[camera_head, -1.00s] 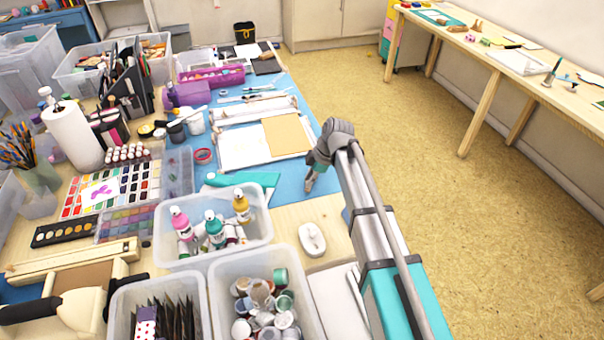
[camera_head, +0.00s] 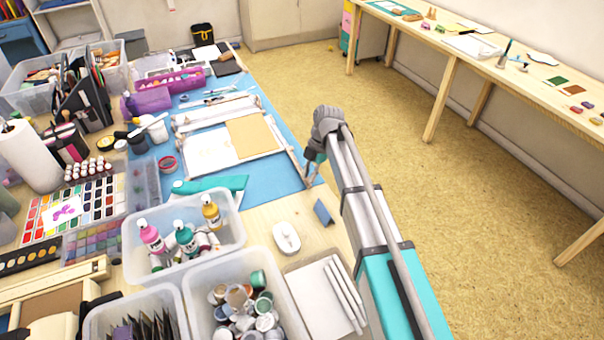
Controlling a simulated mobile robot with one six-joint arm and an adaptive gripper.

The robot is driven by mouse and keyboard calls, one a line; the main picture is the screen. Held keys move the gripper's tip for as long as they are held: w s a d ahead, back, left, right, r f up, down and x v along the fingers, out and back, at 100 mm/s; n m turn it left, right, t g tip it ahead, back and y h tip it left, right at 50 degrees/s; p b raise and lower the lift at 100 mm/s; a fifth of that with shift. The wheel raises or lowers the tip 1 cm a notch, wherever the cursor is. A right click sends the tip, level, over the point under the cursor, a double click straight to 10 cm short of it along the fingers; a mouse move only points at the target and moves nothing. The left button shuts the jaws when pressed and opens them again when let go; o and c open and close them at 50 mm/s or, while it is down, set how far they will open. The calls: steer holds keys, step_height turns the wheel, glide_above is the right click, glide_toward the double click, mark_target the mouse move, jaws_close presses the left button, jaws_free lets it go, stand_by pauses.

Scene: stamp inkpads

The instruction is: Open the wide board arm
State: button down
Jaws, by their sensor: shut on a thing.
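The wide board (camera_head: 212,170) lies flat on the blue mat, with a white sheet and a tan sheet on it and pale rails along its edges. A thin pale bar (camera_head: 294,164), which looks like its arm, slants from the board's right end toward the front, clear of the sheets. My gripper (camera_head: 311,180) is at the front end of this bar, near the mat's right edge, shut on it. The fingertips are small and dark here, so the exact grip is hard to see.
A teal tool (camera_head: 210,186) lies in front of the board. A bin of paint bottles (camera_head: 232,237), a white mouse-like object (camera_head: 287,238) and a small blue piece (camera_head: 323,211) are nearer. Floor (camera_head: 440,220) is open to the right; a long side table (camera_head: 440,95) stands beyond.

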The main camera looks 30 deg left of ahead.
steer(key=c, duration=0.6)
jaws_free()
steer(key=shift+r, duration=0.1)
